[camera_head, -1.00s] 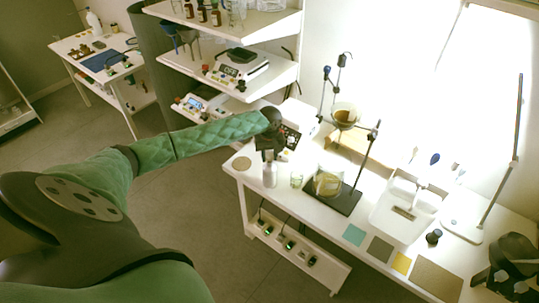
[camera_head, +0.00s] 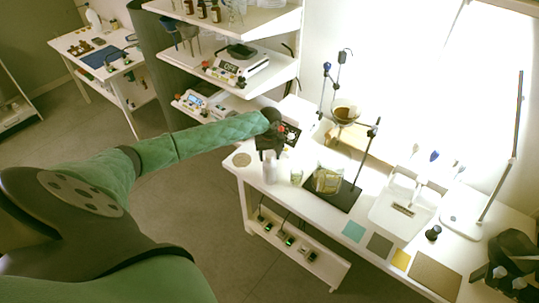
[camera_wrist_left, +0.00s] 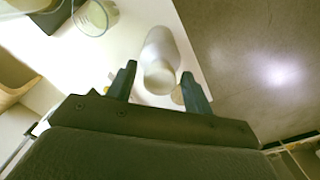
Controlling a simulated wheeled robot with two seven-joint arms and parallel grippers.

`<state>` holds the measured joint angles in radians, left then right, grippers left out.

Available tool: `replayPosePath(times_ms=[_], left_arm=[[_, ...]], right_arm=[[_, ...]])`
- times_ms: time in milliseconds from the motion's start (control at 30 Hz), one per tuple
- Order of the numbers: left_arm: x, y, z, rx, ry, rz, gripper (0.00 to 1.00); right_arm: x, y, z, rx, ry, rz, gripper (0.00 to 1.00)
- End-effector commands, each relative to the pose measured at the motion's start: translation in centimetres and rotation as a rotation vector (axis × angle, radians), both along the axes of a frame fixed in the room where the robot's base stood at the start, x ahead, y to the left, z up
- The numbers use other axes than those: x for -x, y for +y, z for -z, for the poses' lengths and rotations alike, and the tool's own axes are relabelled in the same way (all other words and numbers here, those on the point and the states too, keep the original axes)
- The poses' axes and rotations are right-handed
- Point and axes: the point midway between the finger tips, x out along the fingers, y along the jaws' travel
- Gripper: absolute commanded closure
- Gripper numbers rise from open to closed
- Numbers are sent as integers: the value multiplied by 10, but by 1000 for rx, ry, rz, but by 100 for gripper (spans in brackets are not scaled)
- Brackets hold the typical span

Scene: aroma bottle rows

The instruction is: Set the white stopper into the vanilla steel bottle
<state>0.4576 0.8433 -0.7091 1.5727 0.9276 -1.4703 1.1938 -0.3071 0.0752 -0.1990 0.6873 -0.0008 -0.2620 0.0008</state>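A pale steel-grey bottle (camera_head: 270,173) stands upright near the left end of the white bench. My left gripper (camera_head: 269,153) is just above it, pointing down. In the left wrist view the bottle (camera_wrist_left: 162,45) is seen from above, and its round whitish top (camera_wrist_left: 159,77) lies between the fingertips of my left gripper (camera_wrist_left: 159,84). Gaps show on both sides, so the fingers are open. The whitish top looks like the white stopper, but how deep it sits cannot be told. No label is readable. My right gripper is not in view.
A small glass beaker (camera_head: 296,177) stands close to the right of the bottle. A larger glass vessel (camera_head: 327,180) and a stand with a black base (camera_head: 343,198) are beyond it. A round cork-coloured mat (camera_head: 242,160) lies at the bench's left end.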

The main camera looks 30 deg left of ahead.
Motion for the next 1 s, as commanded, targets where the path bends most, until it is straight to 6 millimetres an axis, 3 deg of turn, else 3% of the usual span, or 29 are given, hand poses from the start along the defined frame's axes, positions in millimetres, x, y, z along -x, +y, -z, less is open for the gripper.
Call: replayPosePath(times_ms=[167, 467, 500, 600, 800, 900, 1000], left_arm=[[0, 0, 0, 0, 0, 0, 42], [0, 0, 0, -1, 1, 0, 42], [0, 0, 0, -1, 1, 0, 42], [0, 0, 0, -1, 1, 0, 42], [-1, 1, -36, 0, -3, 1, 42], [-1, 1, -52, -1, -3, 1, 42], [-1, 1, -64, 0, -1, 0, 42]], right_arm=[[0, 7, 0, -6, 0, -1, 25], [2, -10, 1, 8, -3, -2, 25], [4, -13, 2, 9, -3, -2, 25], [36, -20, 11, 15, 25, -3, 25], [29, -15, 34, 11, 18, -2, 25], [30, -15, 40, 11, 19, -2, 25], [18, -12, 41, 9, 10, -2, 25]])
